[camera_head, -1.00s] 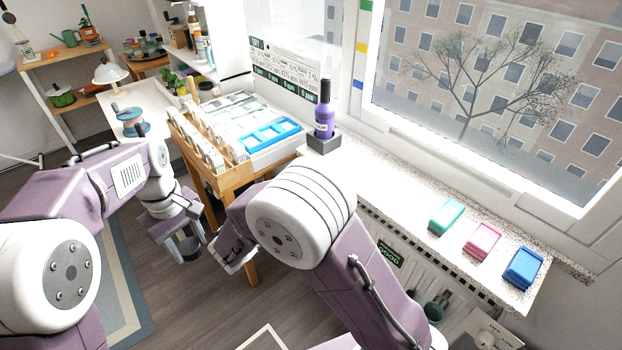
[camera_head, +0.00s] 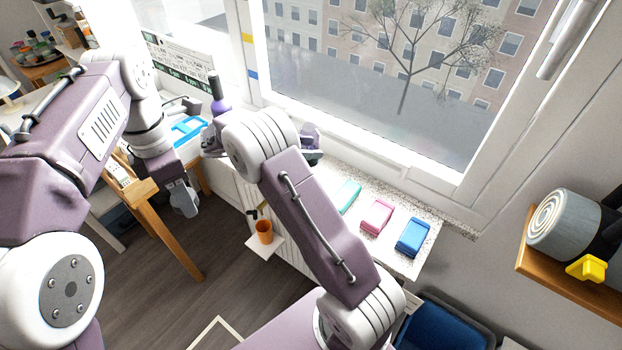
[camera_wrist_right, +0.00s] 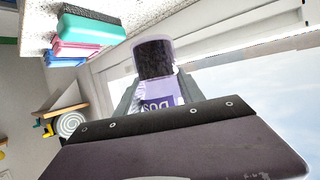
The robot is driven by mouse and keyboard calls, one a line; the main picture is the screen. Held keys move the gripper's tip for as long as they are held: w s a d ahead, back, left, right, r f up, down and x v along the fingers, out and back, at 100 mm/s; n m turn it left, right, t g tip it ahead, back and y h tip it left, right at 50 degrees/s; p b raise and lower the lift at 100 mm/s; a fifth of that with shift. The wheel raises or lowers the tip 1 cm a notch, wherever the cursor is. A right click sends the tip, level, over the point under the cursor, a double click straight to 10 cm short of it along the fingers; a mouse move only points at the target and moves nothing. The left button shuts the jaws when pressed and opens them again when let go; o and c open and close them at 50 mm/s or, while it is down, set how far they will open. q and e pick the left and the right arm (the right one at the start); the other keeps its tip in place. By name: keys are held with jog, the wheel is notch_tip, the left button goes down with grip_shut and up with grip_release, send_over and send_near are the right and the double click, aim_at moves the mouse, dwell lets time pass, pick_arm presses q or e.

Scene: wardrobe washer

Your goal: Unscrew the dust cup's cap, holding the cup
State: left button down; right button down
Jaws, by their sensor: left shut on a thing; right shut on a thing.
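My left gripper (camera_head: 178,188) hangs low at left of the middle, beyond the wooden table's corner. My right gripper (camera_head: 311,146) is by the window sill, partly hidden behind my right wrist. In the right wrist view it is shut on a lilac thing (camera_wrist_right: 156,88) with a dark rounded face and printed lettering. I cannot tell whether this is the cap. The two grippers are well apart. A purple bottle-shaped thing (camera_head: 219,104) with a dark top stands upright at the window.
An orange cup (camera_head: 264,232) is on a small ledge below. A wooden shelf (camera_head: 570,268) juts out at right.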

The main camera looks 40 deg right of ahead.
aim_at(309, 162)
pick_arm(q)
jog(key=shift+w+d+r, duration=0.1)
jog(key=shift+d, duration=0.05)
pick_arm(e)
notch_tip(309, 162, down, 6)
jog(key=shift+d+r, duration=0.1)
jog(key=shift+d, duration=0.05)
pick_arm(q)
jog(key=shift+r+p, duration=0.15)
jog(key=shift+p, duration=0.15)
pick_arm(e)
notch_tip(309, 162, down, 4)
jog(key=shift+r, duration=0.25)
jog(key=shift+f, duration=0.1)
pick_arm(q)
jog(key=shift+f+b, duration=0.3)
pick_arm(e)
jog(key=shift+f, duration=0.15)
jog(key=c, duration=0.7)
grip_release()
